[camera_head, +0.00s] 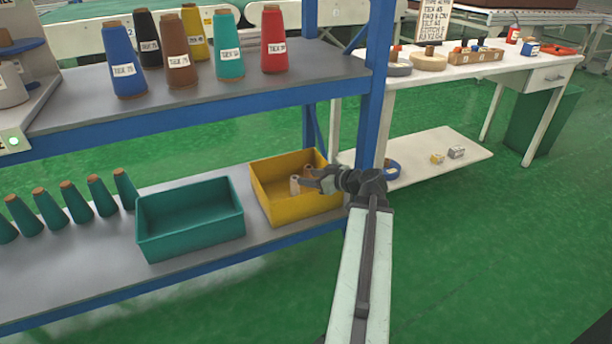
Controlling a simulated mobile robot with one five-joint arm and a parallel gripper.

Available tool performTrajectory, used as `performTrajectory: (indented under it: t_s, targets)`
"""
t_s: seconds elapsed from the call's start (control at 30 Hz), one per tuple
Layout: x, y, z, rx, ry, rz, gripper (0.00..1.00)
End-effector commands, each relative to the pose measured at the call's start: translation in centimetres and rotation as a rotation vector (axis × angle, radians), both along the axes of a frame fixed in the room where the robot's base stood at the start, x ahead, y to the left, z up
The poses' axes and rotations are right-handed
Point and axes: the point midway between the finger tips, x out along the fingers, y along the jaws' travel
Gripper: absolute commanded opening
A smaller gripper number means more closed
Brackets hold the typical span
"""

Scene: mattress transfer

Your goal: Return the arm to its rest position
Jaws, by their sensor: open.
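My gripper (314,179) is at the end of my outstretched arm, at the right end of the shelf's lower board. It shows in front of and over the yellow bin (308,208). The jaws are open with nothing seen between them. Small spools or bobbins (295,184), one pale and one brown, are in the yellow bin close to the fingertips. I cannot tell whether the fingers touch them. My arm runs from the bottom of the view up past the blue shelf post (377,80).
An empty teal bin (190,243) stands left of the yellow one, with several teal cones (75,200) further left. Labelled cones (229,45) stand on the upper board. A white table (440,70) with a low shelf is at the right. The green floor (500,240) there is clear.

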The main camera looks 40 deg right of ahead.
Motion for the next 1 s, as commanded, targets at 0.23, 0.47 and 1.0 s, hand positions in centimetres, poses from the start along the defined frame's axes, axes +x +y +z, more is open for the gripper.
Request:
performTrajectory:
  t_s: [0.23, 0.47, 1.0]
  targets:
    - [0.1, 0.6, 0.5, 0.001, -0.002, 0.009, 0.48]
    - [0.4, 0.9, 0.5, 0.000, -0.003, 0.014, 0.48]
    - [0.5, 0.9, 8.2, 0.001, -0.003, 0.015, 0.48]
